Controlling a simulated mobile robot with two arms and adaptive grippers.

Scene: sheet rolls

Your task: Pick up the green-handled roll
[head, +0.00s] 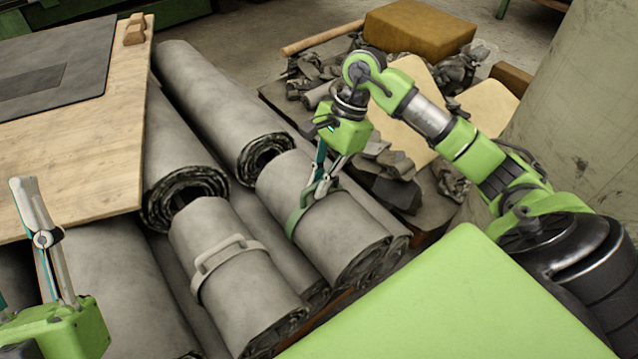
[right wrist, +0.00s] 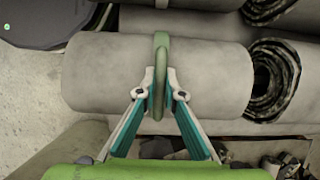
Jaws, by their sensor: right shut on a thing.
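The green-handled roll (head: 337,233) is a grey sheet roll with a green band and handle (head: 297,214) around its middle. It lies among other rolls right of centre in the head view, and it fills the middle of the right wrist view (right wrist: 95,78). My right gripper (head: 318,192) is shut on the green handle, its fingertips on either side of it in the right wrist view (right wrist: 161,92). My left gripper (head: 25,185) is at the lower left of the head view, away from the roll; its finger opening is not clear.
A second grey roll with a pale handle (head: 230,255) lies just left of the green-handled one. Several bare rolls (head: 215,100) lie behind and beside them. A wooden table (head: 95,155) stands at the left. Scrap and a brown block (head: 420,30) lie at the back.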

